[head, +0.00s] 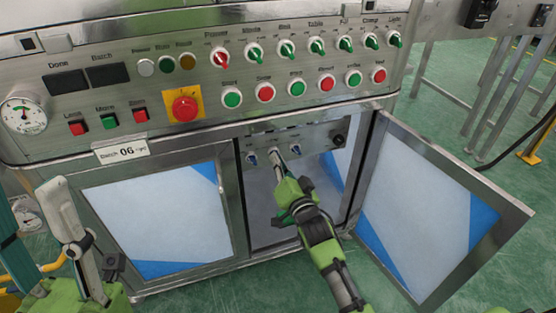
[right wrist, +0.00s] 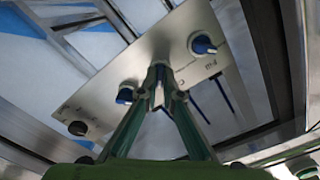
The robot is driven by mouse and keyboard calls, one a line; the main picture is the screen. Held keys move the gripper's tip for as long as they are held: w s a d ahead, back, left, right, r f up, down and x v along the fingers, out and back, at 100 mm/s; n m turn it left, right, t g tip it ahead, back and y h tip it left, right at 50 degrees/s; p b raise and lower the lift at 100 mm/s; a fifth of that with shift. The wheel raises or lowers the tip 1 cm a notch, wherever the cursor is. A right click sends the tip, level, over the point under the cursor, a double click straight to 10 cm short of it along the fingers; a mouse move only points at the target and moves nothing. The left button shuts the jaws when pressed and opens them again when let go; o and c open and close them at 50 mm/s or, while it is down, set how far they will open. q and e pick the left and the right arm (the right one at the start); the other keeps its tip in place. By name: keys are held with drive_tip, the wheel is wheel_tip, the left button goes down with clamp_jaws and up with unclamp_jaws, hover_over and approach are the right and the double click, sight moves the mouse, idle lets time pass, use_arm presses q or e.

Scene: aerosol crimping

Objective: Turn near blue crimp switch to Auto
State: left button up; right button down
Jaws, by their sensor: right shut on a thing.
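A small inner panel (head: 315,143) inside the open cabinet bay carries a row of blue switches. The left blue switch (head: 252,158) and the right blue switch (head: 295,148) are uncovered; they also show in the right wrist view (right wrist: 200,43), (right wrist: 125,95). My right gripper (head: 273,152) reaches into the bay, its fingertips closed at the middle switch (right wrist: 159,97), which they largely hide. I cannot read that switch's setting or the small labels. My left gripper (head: 62,210) is at the lower left, away from the panel; its opening is unclear.
The cabinet door (head: 425,205) stands open to the right of my right arm; the left door (head: 150,220) is shut. A black knob (head: 338,140) sits at the panel's right end. Above are coloured buttons, switches and a red emergency button (head: 185,107).

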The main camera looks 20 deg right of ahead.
use_arm(q)
drive_tip(key=w+d+f+g+y+p, duration=0.2)
drive_tip(key=w+f+g+y+p, duration=0.2)
drive_tip(key=w+f+g, duration=0.85)
wheel_tip(320, 180, down, 17)
drive_tip(key=s+a+g+y+p, duration=0.1)
drive_tip(key=a+g+y+p, duration=0.1)
drive_tip(key=g, duration=0.4)
drive_tip(key=shift+s+a+y+p, duration=0.2)
drive_tip(key=shift+a+y+p, duration=0.15)
drive_tip(key=shift+p, duration=0.1)
use_arm(e)
drive_tip(key=shift+n, duration=8.5)
use_arm(q)
drive_tip(key=shift+g, duration=0.25)
use_arm(e)
drive_tip(key=c, duration=2.2)
unclamp_jaws()
use_arm(q)
drive_tip(key=shift+r, duration=0.1)
